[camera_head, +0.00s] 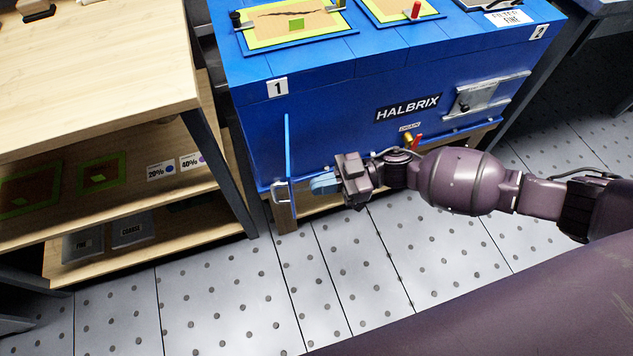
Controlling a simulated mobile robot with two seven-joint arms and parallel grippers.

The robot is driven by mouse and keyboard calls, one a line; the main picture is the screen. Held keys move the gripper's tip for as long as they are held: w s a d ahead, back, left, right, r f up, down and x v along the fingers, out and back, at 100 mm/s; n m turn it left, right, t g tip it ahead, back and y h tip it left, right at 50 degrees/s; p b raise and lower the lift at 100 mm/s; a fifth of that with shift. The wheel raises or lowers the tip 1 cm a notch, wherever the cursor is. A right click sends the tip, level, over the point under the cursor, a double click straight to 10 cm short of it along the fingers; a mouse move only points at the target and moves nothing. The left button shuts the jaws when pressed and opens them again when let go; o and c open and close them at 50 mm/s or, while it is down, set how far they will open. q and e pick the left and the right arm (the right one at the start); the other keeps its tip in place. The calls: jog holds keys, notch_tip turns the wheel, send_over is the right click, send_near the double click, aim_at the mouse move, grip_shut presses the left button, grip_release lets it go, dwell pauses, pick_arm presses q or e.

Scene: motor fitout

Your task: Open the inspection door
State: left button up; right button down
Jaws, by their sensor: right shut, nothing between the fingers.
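A blue machine marked HALBRIX (345,150) stands at the upper middle. My right gripper (324,183), with pale blue fingers, is shut and empty. My left gripper is out of view.
A red-handled drain valve (415,140) and a grey plate with a dark knob (490,97) are on the machine's front, near my right arm. A wooden shelf unit (100,70) stands close on the left. The perforated floor (230,300) in front is clear.

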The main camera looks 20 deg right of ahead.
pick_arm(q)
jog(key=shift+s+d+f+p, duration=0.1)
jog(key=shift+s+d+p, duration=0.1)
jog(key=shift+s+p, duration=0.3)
pick_arm(e)
jog(key=s+d, duration=0.2)
jog(key=d, duration=0.9)
jog(key=shift+s, duration=0.3)
